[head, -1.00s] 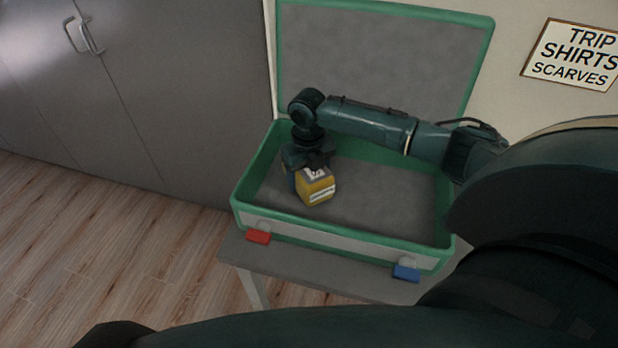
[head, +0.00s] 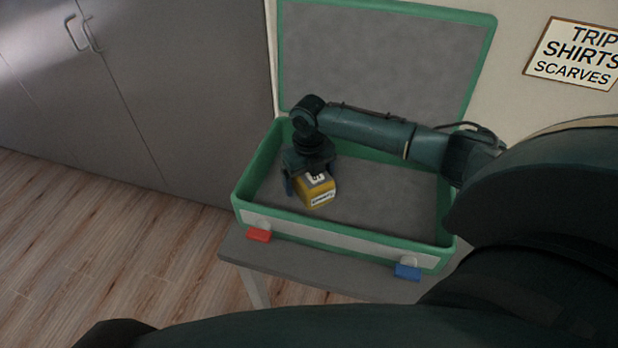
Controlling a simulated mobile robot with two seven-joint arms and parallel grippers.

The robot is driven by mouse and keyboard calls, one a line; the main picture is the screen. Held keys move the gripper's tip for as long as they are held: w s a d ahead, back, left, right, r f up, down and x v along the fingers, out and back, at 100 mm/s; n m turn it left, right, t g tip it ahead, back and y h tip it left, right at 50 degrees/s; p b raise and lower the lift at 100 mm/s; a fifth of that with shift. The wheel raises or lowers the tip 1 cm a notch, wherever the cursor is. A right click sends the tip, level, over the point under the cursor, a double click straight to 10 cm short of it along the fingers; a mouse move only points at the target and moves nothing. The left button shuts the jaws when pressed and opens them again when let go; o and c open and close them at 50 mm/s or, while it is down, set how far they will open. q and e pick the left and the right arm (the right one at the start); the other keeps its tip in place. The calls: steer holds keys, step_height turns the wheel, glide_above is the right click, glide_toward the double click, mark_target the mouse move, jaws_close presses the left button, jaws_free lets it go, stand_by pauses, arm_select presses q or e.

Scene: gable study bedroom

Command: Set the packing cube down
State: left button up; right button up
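The packing cube (head: 320,194) is a small yellow block with white labels, at the left part of the open green suitcase (head: 345,235). My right gripper (head: 308,178) comes down over it from above, its arm reaching in from the right. One finger shows at the cube's left side; the other side of the grip is hidden by the cube and the wrist. I cannot tell whether the fingers press on the cube or stand slightly apart. The cube's underside is low, at or close to the suitcase's grey floor. My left gripper is not in view.
The suitcase lies on a grey stand (head: 300,270), its lid (head: 390,60) raised at the back. A red latch (head: 259,235) and a blue latch (head: 407,272) are on its front. The suitcase floor right of the cube is bare. Grey cabinets (head: 150,90) stand left.

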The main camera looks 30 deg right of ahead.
step_height(320, 180, up, 12)
steer(key=shift+r+p, duration=0.2)
steer(key=shift+p, duration=0.3)
stand_by(0.4)
